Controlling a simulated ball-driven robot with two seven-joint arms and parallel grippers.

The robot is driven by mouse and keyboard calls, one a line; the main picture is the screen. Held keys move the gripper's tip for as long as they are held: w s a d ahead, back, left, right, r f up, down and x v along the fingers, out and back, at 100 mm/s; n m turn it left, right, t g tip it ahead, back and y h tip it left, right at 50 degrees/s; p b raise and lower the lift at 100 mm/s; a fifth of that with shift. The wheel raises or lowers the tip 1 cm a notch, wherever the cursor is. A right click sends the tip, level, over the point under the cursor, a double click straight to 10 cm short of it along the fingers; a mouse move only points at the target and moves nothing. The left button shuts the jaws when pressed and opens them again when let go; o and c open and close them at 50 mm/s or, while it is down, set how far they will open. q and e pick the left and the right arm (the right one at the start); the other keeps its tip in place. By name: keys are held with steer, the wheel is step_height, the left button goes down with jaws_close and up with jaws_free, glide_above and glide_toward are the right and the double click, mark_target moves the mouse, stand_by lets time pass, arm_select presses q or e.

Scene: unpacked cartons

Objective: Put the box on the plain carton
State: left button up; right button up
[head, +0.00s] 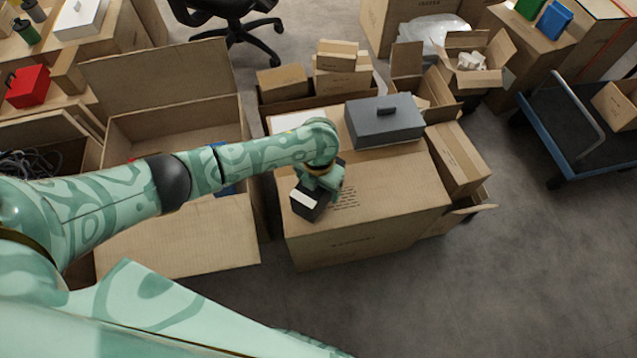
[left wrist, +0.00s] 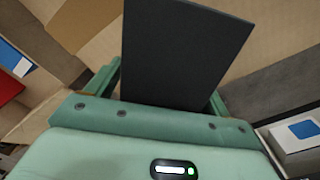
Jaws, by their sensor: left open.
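A small dark box (head: 308,207) with a white patch is at the front left of the top of a closed brown carton (head: 385,203), which has some dark print. I cannot tell whether the box touches the carton top. My left gripper (head: 322,184) is right at the box, pointing down. In the left wrist view the box (left wrist: 182,55) is a dark slab between the two fingers of my left gripper (left wrist: 165,85). These fingers are open, one on each side of it. My right gripper is in neither view.
A grey lidded box (head: 384,121) with a handle stands at the back of the carton top. A large open carton (head: 175,235) is to the left. Several cartons crowd behind. A blue-edged cart (head: 560,145) stands at the right. The floor (head: 530,270) at the front right is clear.

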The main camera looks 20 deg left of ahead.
arm_select(q)
steer(key=shift+r, duration=0.35)
step_height(320, 180, up, 11)
steer(key=p, duration=0.6)
steer(key=shift+f, duration=0.15)
steer(key=shift+r+p, duration=0.45)
steer(key=shift+r, duration=0.05)
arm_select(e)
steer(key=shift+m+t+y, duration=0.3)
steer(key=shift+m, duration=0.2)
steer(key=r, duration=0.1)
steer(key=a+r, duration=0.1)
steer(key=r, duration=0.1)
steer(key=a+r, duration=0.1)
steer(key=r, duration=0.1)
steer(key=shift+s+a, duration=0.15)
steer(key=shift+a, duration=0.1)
arm_select(q)
steer(key=shift+f, duration=0.1)
